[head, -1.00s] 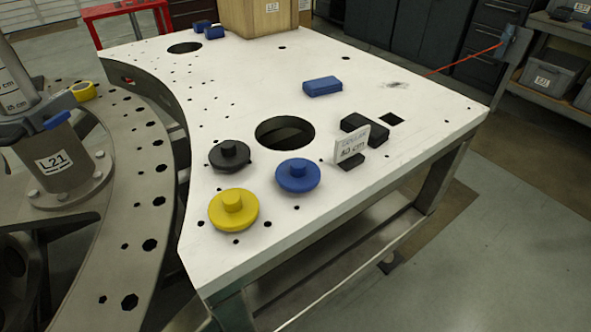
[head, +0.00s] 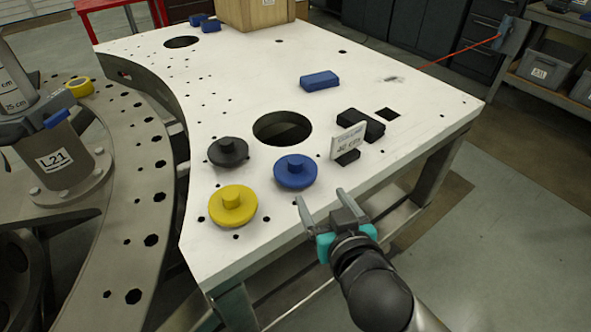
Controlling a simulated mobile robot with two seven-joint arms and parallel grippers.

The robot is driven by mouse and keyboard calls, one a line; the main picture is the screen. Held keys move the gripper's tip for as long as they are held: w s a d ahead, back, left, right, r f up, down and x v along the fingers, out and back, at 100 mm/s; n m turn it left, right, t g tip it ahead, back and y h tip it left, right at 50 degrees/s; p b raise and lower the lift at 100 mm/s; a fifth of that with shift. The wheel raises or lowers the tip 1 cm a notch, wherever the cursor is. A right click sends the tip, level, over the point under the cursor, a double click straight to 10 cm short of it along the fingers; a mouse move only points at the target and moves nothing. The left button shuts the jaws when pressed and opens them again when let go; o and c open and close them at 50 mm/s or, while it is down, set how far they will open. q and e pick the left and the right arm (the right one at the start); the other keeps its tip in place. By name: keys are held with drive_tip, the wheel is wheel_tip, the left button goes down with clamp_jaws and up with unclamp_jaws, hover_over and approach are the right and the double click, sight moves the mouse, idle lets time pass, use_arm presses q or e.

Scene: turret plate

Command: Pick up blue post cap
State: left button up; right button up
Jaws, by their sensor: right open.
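The blue post cap (head: 296,173) is a round disc with a short knob on top. It lies on the white turret plate (head: 290,225), between the yellow cap (head: 232,206) and the small sign. My right gripper (head: 319,198) comes in from the lower right, at the plate's front edge. Its two grey fingers are apart and nothing is between them. The fingertips are just below and to the right of the blue cap in the picture and do not appear to touch it. My left gripper is not in view.
A black cap (head: 228,152) sits left of the blue cap. Behind is a large round hole. A white sign (head: 348,141) stands to the right, by a black block (head: 366,124). A blue block (head: 319,81) lies farther back. The plate's middle is clear.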

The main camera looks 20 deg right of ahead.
sight(298, 166)
drive_tip(key=shift+t, duration=0.3)
drive_tip(key=x, duration=0.6)
drive_tip(key=r+x, duration=0.1)
drive_tip(key=x, duration=0.3)
drive_tip(key=shift+w+a, duration=0.15)
drive_tip(key=shift+a, duration=0.25)
drive_tip(key=x, duration=0.2)
drive_tip(key=b+x, duration=0.1)
drive_tip(key=x, duration=0.1)
drive_tip(key=shift+a+f, duration=0.15)
drive_tip(key=shift+a, duration=0.25)
drive_tip(key=shift+w+f, duration=0.2)
drive_tip(key=shift+w, duration=0.4)
clamp_jaws()
